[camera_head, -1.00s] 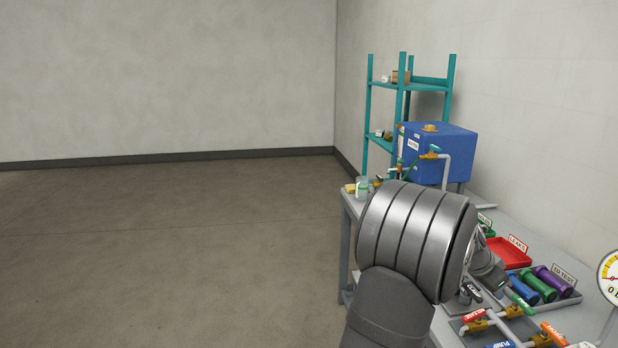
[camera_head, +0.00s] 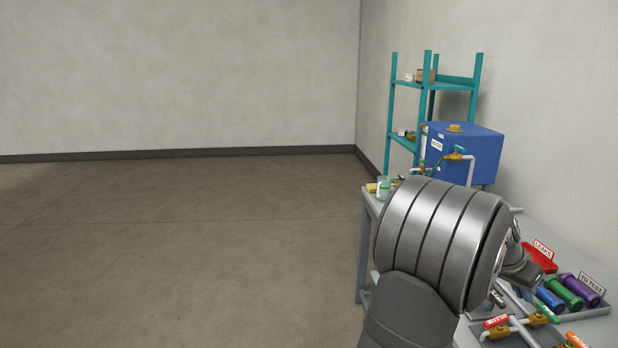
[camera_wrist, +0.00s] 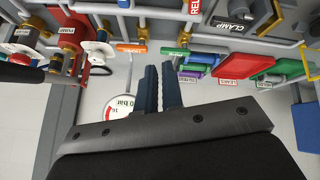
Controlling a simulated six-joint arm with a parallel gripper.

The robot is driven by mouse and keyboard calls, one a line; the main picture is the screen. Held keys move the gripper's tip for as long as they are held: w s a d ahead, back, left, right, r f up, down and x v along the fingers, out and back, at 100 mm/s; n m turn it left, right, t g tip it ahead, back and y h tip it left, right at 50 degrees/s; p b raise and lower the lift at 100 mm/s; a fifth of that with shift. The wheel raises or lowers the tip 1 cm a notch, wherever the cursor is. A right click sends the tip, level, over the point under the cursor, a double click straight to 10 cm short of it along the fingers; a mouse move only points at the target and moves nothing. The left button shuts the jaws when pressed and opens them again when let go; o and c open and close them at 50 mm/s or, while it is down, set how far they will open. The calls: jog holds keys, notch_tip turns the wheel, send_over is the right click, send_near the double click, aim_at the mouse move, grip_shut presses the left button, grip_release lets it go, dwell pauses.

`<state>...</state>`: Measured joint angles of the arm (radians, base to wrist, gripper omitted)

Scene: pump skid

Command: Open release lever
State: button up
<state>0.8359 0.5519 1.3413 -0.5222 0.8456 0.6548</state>
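In the head view, my arm covers part of the bench and my fingers are hidden.
Red valve handle (camera_head: 496,321) and orange handle (camera_head: 577,340) stand on pipework at the bench front. Blue, green and purple cylinders lie in the TO TEST tray (camera_head: 600,309), near the red LEAKS tray (camera_head: 541,261). A blue tank (camera_head: 465,155) stands behind. A round gauge (camera_wrist: 122,105) is left of my fingers.

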jog(key=o, duration=0.6)
jog(key=w+a+r+m+y, duration=0.1)
jog(key=w+a+r+y, duration=0.1)
jog(key=a+r, duration=0.2)
jog(key=a, duration=0.2)
jog(key=shift+w+a+r+t, duration=0.15)
jog(key=shift+a+t, duration=0.25)
send_near(495, 319)
jog(key=shift+y, duration=0.3)
jog(key=x, duration=0.8)
jog(key=shift+d, duration=0.2)
grip_shut()
